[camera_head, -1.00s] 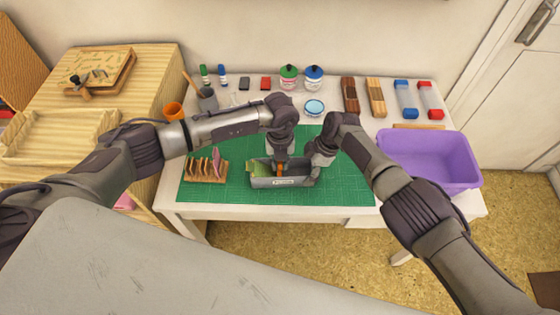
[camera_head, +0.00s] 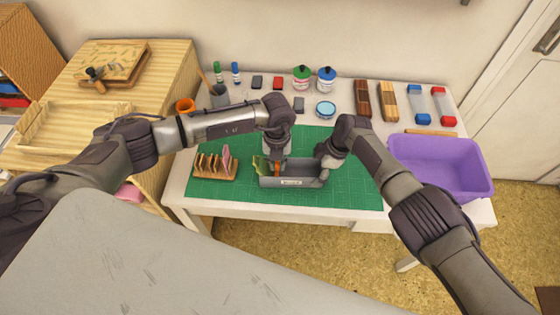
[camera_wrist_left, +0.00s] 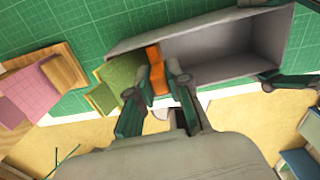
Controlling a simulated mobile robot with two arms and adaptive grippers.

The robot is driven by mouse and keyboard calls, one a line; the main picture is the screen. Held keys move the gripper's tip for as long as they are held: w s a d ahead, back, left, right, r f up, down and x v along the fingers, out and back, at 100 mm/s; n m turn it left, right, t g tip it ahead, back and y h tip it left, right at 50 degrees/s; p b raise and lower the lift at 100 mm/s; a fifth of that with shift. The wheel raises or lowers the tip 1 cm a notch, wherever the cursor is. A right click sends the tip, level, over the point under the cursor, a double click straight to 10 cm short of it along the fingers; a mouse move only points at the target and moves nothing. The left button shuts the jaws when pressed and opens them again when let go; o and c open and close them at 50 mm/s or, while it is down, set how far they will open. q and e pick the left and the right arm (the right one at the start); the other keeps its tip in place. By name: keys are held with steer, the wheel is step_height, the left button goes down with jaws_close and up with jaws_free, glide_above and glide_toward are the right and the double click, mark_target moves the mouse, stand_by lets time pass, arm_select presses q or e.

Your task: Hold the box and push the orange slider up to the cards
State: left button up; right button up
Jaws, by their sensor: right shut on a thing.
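The grey open box (camera_head: 292,182) stands on the green mat, with a pale label on its front. The orange slider (camera_wrist_left: 155,72) is near the left end inside it and also shows in the head view (camera_head: 277,168). Green cards (camera_wrist_left: 122,72) are at that left end, close against the slider; they lean outward in the head view (camera_head: 260,165). My left gripper (camera_wrist_left: 157,80) reaches down into the box with a finger on each side of the slider; how firmly they close is unclear. My right gripper (camera_head: 324,158) is shut on the box's right end.
A wooden rack (camera_head: 215,172) with several upright cards stands left of the box. A purple bin (camera_head: 440,168) is at the right. Jars, ink pads and stamps line the back of the table. The mat in front of the box is clear.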

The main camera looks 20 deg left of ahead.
arm_select(q)
steer(key=o, duration=0.3)
steer(key=shift+o, duration=0.2)
step_height(320, 180, up, 12)
stand_by(0.4)
steer(key=shift+c, duration=0.2)
